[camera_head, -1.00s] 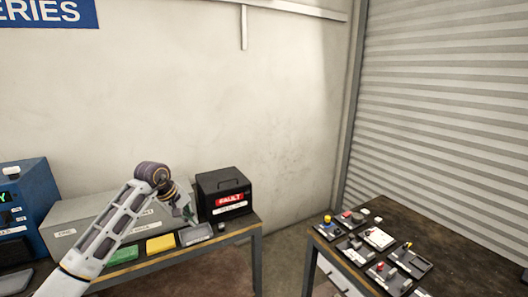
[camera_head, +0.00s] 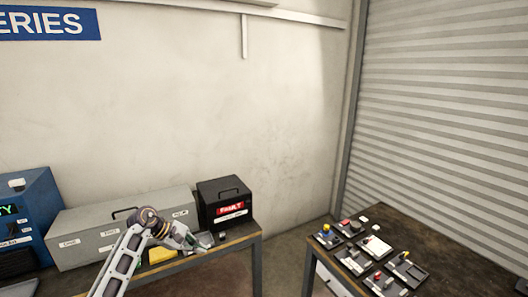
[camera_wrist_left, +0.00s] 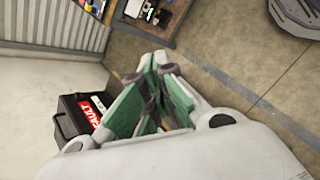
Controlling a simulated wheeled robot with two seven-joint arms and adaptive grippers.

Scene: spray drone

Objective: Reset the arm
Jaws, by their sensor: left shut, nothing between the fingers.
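My left gripper (camera_head: 196,242) is at the end of my left arm in the head view, low over the bench in front of the black FAULT box (camera_head: 225,200). In the left wrist view its green-padded fingers (camera_wrist_left: 158,92) are shut with nothing held between them. The FAULT box also shows in that view (camera_wrist_left: 76,128), to the left of the fingers and apart from them. My right gripper is not in view.
A grey case (camera_head: 85,237) and a blue unit (camera_head: 35,212) stand on the bench left of the FAULT box. A yellow pad (camera_head: 162,255) lies in front, partly covered by my arm. A dark table (camera_head: 455,262) at the right holds several small switch panels. Floor shows between the two tables.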

